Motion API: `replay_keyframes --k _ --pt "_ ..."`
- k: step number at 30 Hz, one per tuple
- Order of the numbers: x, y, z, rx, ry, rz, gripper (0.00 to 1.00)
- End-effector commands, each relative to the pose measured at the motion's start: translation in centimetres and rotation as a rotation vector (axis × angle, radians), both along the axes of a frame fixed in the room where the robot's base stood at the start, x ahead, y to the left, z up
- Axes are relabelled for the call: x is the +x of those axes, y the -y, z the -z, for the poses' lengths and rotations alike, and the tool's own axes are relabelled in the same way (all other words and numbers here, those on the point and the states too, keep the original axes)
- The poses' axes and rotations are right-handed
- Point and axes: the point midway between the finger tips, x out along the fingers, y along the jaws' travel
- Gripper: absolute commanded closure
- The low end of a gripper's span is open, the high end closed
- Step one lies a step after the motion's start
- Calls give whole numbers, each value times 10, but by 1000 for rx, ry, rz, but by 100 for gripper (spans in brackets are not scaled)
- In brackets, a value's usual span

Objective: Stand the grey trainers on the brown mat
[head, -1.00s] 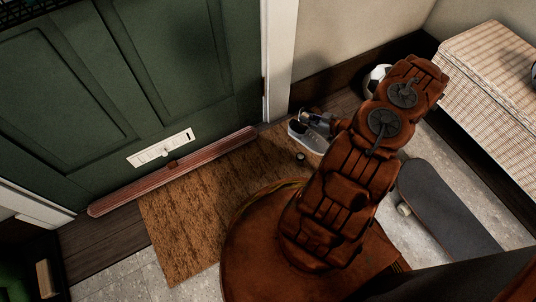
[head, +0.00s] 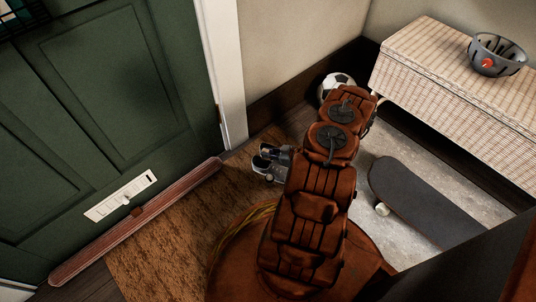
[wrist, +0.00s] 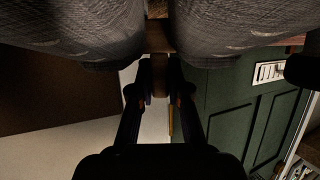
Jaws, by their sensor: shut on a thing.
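The grey trainers (wrist: 225,30) fill the top of the wrist view, one on each side, with woven grey uppers. My gripper (wrist: 160,95) is shut on them between the two. In the head view the trainers (head: 264,167) show small beside my arm, near the right end of the brown mat (head: 155,245). My arm hides part of them, and I cannot tell whether they touch the floor or mat. The mat lies in front of the green door, its right part hidden behind my arm and base.
A reddish draught roll (head: 140,220) lies along the foot of the green door (head: 110,100). A football (head: 338,82) sits in the corner. A skateboard (head: 425,200) lies on the right. A wicker bench (head: 450,100) carries a grey bowl (head: 497,55). The mat's left part is bare.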

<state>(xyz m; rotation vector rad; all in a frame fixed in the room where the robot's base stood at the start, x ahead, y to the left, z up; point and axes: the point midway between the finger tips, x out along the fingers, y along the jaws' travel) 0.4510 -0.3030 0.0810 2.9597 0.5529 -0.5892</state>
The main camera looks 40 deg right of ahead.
Motion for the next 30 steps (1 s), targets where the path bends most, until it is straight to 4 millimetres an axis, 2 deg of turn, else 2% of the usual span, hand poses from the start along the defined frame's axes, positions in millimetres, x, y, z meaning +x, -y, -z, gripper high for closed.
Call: replay_keyframes --k 7,8,15,26,30 --pt "0 0 0 1 1 -1 100" --pt "0 0 0 0 1 0 82" --pt "0 0 1 2 0 -1 59" --pt "0 0 -1 1 1 0 59" --pt "-13 6 -10 2 0 5 59"
